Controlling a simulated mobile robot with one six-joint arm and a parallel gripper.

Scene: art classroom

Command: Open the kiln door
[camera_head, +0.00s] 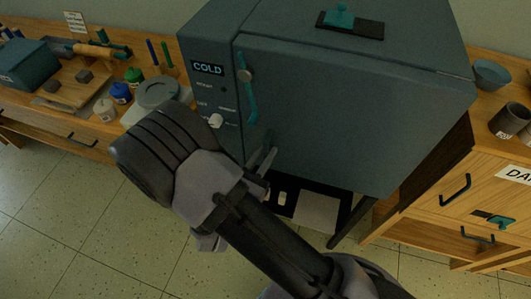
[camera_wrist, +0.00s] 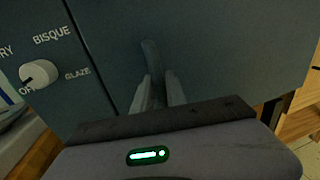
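The kiln (camera_head: 345,105) is a grey-blue box on a stand, and its door (camera_head: 330,120) looks closed. A teal handle (camera_head: 251,103) with a round knob near its top runs down the door's left side. My gripper (camera_head: 266,158) is in front of the door, below that handle in the head view.
The control panel reads COLD and has a white dial (camera_head: 215,120), close left of my gripper. A left bench (camera_head: 60,125) holds paint jars and tools. A wooden cabinet (camera_head: 460,200) stands at the right. Tiled floor (camera_head: 100,220) is clear in front.

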